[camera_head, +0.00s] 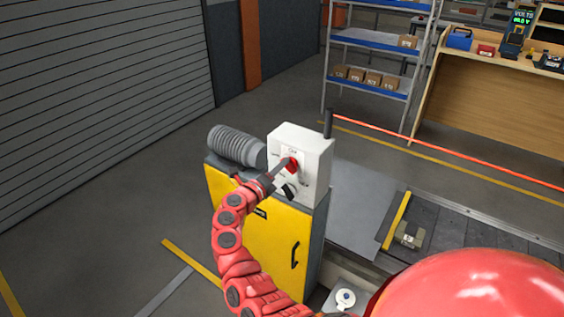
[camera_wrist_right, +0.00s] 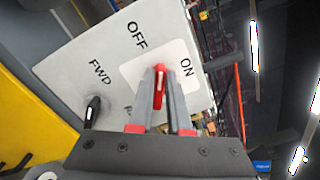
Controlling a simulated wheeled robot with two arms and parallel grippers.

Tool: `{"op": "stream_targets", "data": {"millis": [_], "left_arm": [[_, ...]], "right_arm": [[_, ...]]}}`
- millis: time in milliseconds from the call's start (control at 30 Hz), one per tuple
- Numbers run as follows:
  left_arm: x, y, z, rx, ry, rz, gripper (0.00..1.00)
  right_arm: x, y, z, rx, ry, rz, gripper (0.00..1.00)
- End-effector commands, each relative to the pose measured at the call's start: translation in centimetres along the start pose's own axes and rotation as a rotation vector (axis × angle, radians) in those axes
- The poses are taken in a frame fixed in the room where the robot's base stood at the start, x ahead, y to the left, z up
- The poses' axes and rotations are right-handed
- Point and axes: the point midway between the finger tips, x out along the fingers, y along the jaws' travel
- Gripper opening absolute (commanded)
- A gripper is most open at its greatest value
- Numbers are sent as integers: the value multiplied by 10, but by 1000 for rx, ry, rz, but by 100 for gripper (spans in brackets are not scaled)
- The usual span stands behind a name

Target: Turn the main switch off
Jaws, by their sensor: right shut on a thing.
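The white control box (camera_head: 316,152) stands on a yellow and grey cabinet. Its red main switch knob (camera_head: 293,165) sits on a pale plate on the front face. In the right wrist view the red knob (camera_wrist_right: 160,71) lies near the OFF and ON labels, and its upper end points between them; the exact setting is hard to tell. My right gripper (camera_head: 283,168) is shut on the red knob, with one finger on each side in the right wrist view (camera_wrist_right: 161,92). My left gripper is not in view.
A black selector knob (camera_wrist_right: 93,111) marked FWD sits below the red one. The yellow cabinet (camera_head: 262,235) has a black handle. A grey motor (camera_head: 235,146) is behind left. The slat conveyor (camera_head: 455,243), carrying a small part (camera_head: 409,235), runs right.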

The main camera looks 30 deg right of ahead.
Motion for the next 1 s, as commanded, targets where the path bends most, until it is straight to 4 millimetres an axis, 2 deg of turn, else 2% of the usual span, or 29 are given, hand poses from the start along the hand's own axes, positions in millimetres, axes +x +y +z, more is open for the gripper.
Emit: {"op": "stream_targets", "data": {"millis": [100, 500, 1000], "left_arm": [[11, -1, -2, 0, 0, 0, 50], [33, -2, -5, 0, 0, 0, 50], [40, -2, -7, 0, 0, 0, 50]], "right_arm": [[1, -2, 2, -110, 0, -1, 0], [0, 4, 0, -408, -1, 0, 0], [0, 8, -2, -539, -2, 1, 0]]}}
